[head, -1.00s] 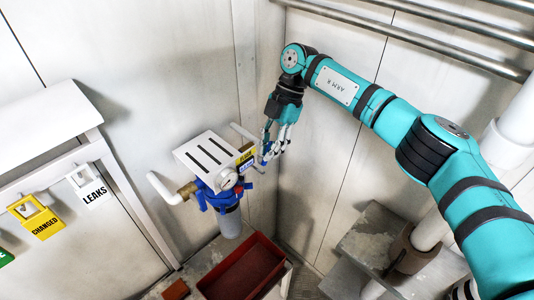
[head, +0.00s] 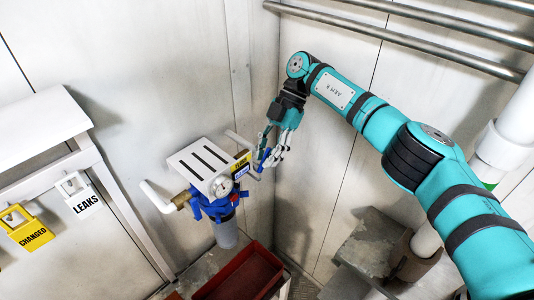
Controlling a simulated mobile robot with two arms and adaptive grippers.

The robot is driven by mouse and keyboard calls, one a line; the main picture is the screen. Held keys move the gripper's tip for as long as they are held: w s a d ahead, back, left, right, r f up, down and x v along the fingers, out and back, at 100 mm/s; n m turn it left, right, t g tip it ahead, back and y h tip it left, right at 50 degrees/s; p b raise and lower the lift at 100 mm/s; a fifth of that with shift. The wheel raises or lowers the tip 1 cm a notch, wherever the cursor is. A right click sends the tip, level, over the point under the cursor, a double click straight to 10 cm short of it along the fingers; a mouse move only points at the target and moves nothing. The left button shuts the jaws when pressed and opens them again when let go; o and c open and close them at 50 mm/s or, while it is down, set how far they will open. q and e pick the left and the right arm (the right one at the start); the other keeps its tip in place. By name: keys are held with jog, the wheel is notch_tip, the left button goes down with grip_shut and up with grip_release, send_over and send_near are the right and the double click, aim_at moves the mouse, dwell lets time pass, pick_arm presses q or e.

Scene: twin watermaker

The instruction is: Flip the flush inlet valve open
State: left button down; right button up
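The flush inlet valve assembly shows in the head view as a blue filter housing (head: 212,205) with a gauge (head: 222,186) under a white slotted bracket (head: 207,163). I cannot tell whether the fingers touch or grip the lever. My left gripper is not in view.
A red tray (head: 240,275) sits below the filter. Tags reading LEAKS (head: 84,203) and CHANGED (head: 32,235) hang at the left. Metal pipes (head: 420,45) run along the back wall, and a white pipe (head: 512,130) stands at the right. The wall corner is close behind my gripper.

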jog(key=shift+o, duration=0.6)
jog(key=v, duration=0.7)
jog(key=shift+r, duration=0.2)
jog(key=shift+o, duration=0.4)
jog(key=shift+d+f, duration=0.1)
